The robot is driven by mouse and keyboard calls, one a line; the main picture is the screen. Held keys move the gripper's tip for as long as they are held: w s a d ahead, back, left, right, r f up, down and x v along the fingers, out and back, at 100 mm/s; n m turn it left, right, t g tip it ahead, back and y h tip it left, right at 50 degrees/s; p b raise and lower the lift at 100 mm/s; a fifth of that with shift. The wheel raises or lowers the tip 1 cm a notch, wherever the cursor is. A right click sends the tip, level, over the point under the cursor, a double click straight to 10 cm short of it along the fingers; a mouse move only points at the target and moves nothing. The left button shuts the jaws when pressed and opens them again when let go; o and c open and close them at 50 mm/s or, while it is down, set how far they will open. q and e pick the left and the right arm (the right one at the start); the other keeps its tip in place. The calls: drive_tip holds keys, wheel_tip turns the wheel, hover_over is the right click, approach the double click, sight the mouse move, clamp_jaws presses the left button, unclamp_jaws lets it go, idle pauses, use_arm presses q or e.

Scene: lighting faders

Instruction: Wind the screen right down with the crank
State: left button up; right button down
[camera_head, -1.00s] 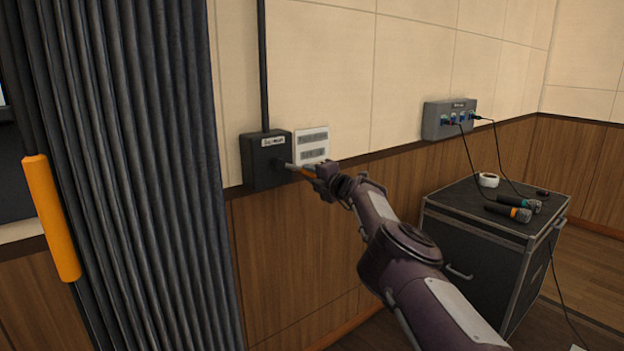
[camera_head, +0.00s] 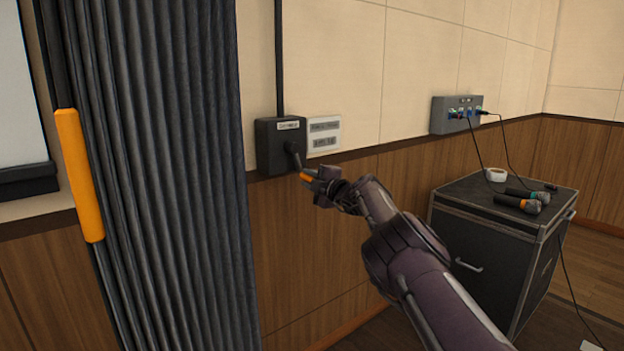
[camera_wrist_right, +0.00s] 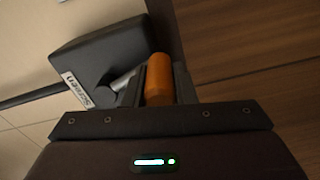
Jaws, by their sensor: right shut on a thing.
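The black crank box (camera_head: 281,146) is fixed to the wall, with a label and a conduit rising from its top. Its grey crank arm (camera_head: 294,154) points down and slightly right from the hub. My right gripper (camera_head: 311,177) is shut on the crank's orange handle (camera_head: 304,177). In the right wrist view the orange handle (camera_wrist_right: 158,80) sits between the fingers, and the box (camera_wrist_right: 105,50) carries a label reading "Screen". The white screen (camera_head: 18,85) with its dark bottom bar (camera_head: 27,179) shows in part at the far left. My left gripper is not in view.
A dark curtain (camera_head: 160,180) hangs left of the box, with an orange-sleeved pole (camera_head: 80,175) before it. A placard (camera_head: 324,136) is right beside the box. A black case (camera_head: 480,235) with microphones (camera_head: 520,201) stands right, below a grey socket box (camera_head: 457,114).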

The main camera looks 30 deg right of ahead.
drive_tip(key=shift+a+f+m, duration=0.1)
drive_tip(key=shift+a+m, duration=0.45)
drive_tip(key=shift+m, duration=0.15)
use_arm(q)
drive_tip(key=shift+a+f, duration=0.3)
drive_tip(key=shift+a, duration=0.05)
use_arm(e)
drive_tip(key=shift+s+a+m, duration=0.1)
drive_tip(key=shift+a+m, duration=0.5)
drive_tip(key=shift+m, duration=0.3)
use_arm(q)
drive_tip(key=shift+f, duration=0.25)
use_arm(e)
drive_tip(key=c, duration=1.2)
unclamp_jaws()
drive_tip(key=shift+f, duration=0.1)
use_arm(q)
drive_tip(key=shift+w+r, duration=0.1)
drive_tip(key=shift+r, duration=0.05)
